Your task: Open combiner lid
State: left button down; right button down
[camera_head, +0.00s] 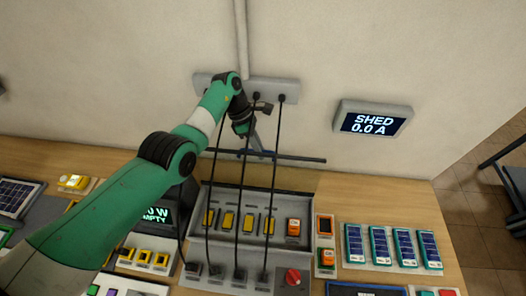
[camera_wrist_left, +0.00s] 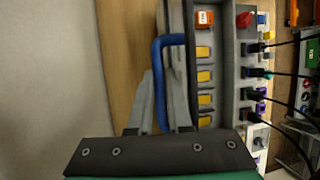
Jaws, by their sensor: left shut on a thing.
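The combiner (camera_head: 283,213) is a grey box on the bench with yellow fuse holders and an orange switch inside it. Its lid (camera_head: 300,159) shows as a thin dark bar, raised above the box's back edge and seen nearly edge-on. In the left wrist view the lid's blue handle (camera_wrist_left: 170,40) stands out from the lid. My left gripper (camera_head: 257,148) reaches down to the lid from the left; its fingers (camera_wrist_left: 162,98) are shut on the handle. The box interior (camera_wrist_left: 203,75) is uncovered. The right gripper is not in view.
Black cables (camera_head: 278,140) hang from a wall strip (camera_head: 202,83) to the front of the combiner. A red knob (camera_head: 292,277) sits at its front right. Small solar panels (camera_head: 404,246) lie to the right. A wall display (camera_head: 372,120) reads SHED 0.0 A.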

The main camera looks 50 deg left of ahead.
pick_arm(q)
jog(key=c, duration=0.8)
grip_release()
jog(key=shift+c, duration=0.2)
jog(key=v, duration=1.1)
jog(key=shift+a+r, duration=0.15)
jog(key=shift+r, duration=0.15)
